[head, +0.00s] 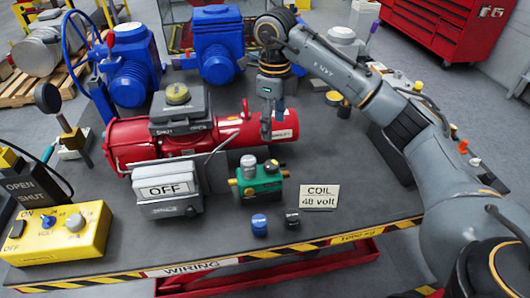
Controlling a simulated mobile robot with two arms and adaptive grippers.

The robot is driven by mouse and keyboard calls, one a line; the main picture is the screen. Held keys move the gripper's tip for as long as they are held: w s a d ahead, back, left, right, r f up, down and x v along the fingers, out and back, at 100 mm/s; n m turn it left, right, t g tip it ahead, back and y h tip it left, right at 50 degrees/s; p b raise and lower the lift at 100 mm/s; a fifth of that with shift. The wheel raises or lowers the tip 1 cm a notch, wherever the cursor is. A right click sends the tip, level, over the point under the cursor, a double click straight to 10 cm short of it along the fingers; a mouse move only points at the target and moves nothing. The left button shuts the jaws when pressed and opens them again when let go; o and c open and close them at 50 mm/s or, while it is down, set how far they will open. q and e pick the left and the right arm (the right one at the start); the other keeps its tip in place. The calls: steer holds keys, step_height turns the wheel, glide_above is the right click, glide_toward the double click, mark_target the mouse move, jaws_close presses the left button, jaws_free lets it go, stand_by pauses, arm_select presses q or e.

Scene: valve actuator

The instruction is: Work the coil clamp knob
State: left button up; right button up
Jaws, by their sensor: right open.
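A small green valve block (259,185) with brass end fittings sits on the table near the front middle. Two grey upright parts stand on its top, one at the left (248,165) and a shorter one at the right (271,166). I cannot tell for sure which is the clamp knob. A "COIL 48 volt" card (320,197) stands just right of the block. My right gripper (272,132) points down above and behind the block, in front of the red actuator. It is open and appears apart from the block. My left gripper is not in view.
The red actuator (150,137) lies behind the block. A grey "OFF" box (168,190) stands close to its left. A blue cap (259,224) and a black cap (292,217) are in front. A yellow switch box (58,232) is at front left. The front right tabletop is clear.

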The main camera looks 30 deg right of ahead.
mark_target(272, 164)
step_height(272, 164, down, 12)
steer(key=p, duration=0.3)
steer(key=shift+f, duration=0.6)
steer(key=c, duration=1.1)
steer(key=m+b, duration=0.1)
steer(key=m, duration=0.1)
steer(key=shift+f+m, duration=0.1)
steer(key=shift+m, duration=0.2)
steer(key=shift+c, duration=0.2)
steer(key=shift+m+b, duration=0.3)
steer(key=shift+m, duration=0.8)
